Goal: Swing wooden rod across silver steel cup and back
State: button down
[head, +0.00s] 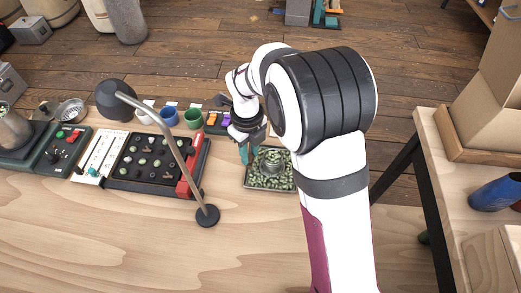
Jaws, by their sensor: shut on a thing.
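The silver steel cup (272,160) stands in a grey square tray (250,183) of green beans and looks heaped with beans. My gripper (246,155) has teal fingertips and is just left of the cup, by the tray's left edge. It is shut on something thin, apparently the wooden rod. The rod itself is too small or hidden to make out, so I cannot tell if it touches the cup. My arm covers the area to the right of the tray.
A desk lamp (207,215) stands left of the tray, its stem slanting over a black sorting board (140,185). A red block (190,175), a blue cup (169,117) and a green cup (193,117) are nearby. The table's front is bare. Another table (455,180) is at right.

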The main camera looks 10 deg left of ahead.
jog(key=shift+a+m, duration=0.7)
jog(key=shift+a, duration=0.1)
jog(key=shift+w+a, duration=0.1)
jog(key=c, duration=0.7)
grip_release()
jog(key=shift+r, duration=0.1)
notch_tip(320, 180, up, 16)
jog(key=shift+f, duration=0.2)
